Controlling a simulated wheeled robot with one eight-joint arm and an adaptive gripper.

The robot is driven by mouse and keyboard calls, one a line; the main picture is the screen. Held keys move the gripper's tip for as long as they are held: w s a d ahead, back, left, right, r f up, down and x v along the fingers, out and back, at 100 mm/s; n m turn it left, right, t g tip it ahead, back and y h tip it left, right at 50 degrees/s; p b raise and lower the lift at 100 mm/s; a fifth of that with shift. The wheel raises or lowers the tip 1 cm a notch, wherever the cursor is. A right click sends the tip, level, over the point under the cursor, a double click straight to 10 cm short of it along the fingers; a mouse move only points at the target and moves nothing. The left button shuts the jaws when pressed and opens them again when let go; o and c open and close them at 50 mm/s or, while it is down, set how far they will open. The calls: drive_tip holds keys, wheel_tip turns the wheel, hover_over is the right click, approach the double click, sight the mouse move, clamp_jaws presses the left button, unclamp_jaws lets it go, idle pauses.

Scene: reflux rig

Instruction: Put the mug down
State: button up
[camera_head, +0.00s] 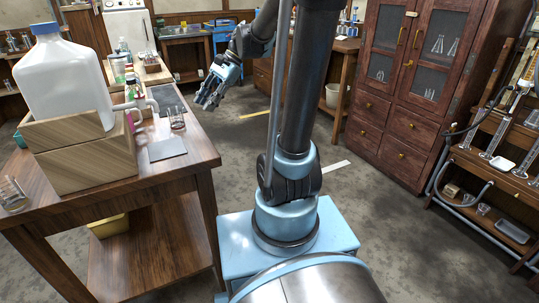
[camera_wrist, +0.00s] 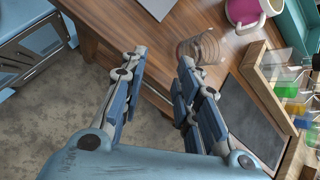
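A pink mug with a pale inside (camera_wrist: 243,12) stands upright on the wooden table at the top right of the wrist view. In the head view its pale handle (camera_head: 153,106) shows beside the wooden box, which hides part of the mug. My gripper (camera_wrist: 158,72) has its two fingers apart with nothing between them. In the head view my gripper (camera_head: 208,95) hangs beyond the table's right edge, over the floor and apart from the mug.
A glass beaker (camera_head: 177,119) stands near the table's right edge, between a grey mat (camera_head: 168,149) and a dark mat (camera_wrist: 250,118). A large white jug (camera_head: 62,80) stands in a wooden box (camera_head: 90,168). Coloured bottles line the rack behind. Floor right of the table is clear.

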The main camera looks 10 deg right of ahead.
drive_tip(key=s+d+f+n+t+h, duration=0.4)
drive_tip(key=s+d+f+n+h, duration=0.3)
drive_tip(key=s+d+f, duration=0.6)
drive_tip(key=s+d+n, duration=0.2)
drive_tip(key=s+d, duration=0.1)
drive_tip(key=d, duration=0.1)
drive_tip(key=shift+s+f, duration=0.3)
drive_tip(key=shift+s, duration=0.1)
drive_tip(key=o, duration=0.6)
drive_tip(key=shift+s+d+f+h, duration=0.1)
drive_tip(key=shift+d+f+h, duration=0.1)
drive_tip(key=shift+d+h, duration=0.1)
drive_tip(key=c, duration=0.5)
drive_tip(key=shift+d, duration=0.15)
